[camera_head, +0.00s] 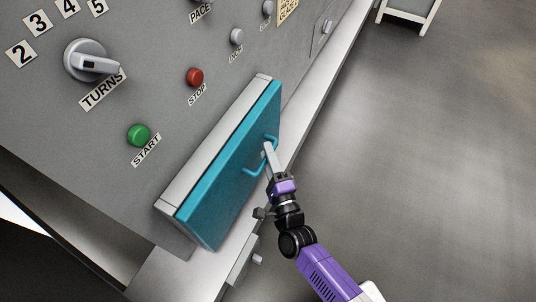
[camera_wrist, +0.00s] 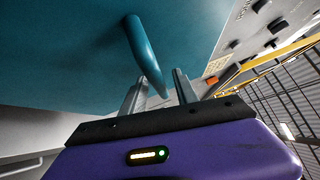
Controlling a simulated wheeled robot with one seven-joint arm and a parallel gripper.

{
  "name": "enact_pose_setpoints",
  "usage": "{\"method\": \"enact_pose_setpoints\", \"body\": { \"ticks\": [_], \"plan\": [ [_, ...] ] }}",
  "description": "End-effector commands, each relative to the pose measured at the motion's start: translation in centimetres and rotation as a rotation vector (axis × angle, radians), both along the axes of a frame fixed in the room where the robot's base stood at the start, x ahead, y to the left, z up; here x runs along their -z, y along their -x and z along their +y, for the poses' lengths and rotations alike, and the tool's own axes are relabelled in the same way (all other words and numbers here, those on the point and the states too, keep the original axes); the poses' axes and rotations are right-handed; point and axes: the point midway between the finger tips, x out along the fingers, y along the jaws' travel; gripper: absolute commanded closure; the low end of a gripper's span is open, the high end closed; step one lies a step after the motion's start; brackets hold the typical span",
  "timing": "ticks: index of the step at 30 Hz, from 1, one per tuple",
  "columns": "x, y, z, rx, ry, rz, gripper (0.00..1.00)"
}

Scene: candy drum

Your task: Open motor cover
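The motor cover is a teal panel (camera_head: 225,178) on a light grey box frame on the machine's side. It sits against the frame and looks closed. Its teal bar handle (camera_head: 254,170) is on the panel's outer face. My gripper (camera_head: 268,150) is at the handle. In the wrist view, the handle (camera_wrist: 143,50) runs down to between the two grey fingers of my gripper (camera_wrist: 160,84). The fingers are apart, with gaps showing beside the bar. The exact contact is hard to tell. The teal cover (camera_wrist: 65,55) fills the upper left of the wrist view.
The grey machine panel carries a TURNS knob (camera_head: 85,60), a green START button (camera_head: 138,135) and a red STOP button (camera_head: 195,77). A pale ledge (camera_head: 310,115) runs below the panel. The floor at right is open. A fence (camera_wrist: 285,95) shows in the wrist view.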

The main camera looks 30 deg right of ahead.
Motion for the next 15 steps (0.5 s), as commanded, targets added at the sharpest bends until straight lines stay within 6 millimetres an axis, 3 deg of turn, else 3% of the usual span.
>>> {"method": "enact_pose_setpoints", "body": {
  "ticks": [5, 10, 15],
  "plan": [
    [0.0, 0.01, -0.01, 0.0, 0.0, 0.0, 0.66],
    [-0.01, 0.02, 0.0, 0.0, 0.001, 0.0, 0.99],
    [0.0, 0.03, 0.01, 0.0, 0.001, 0.0, 1.0]
  ]
}}
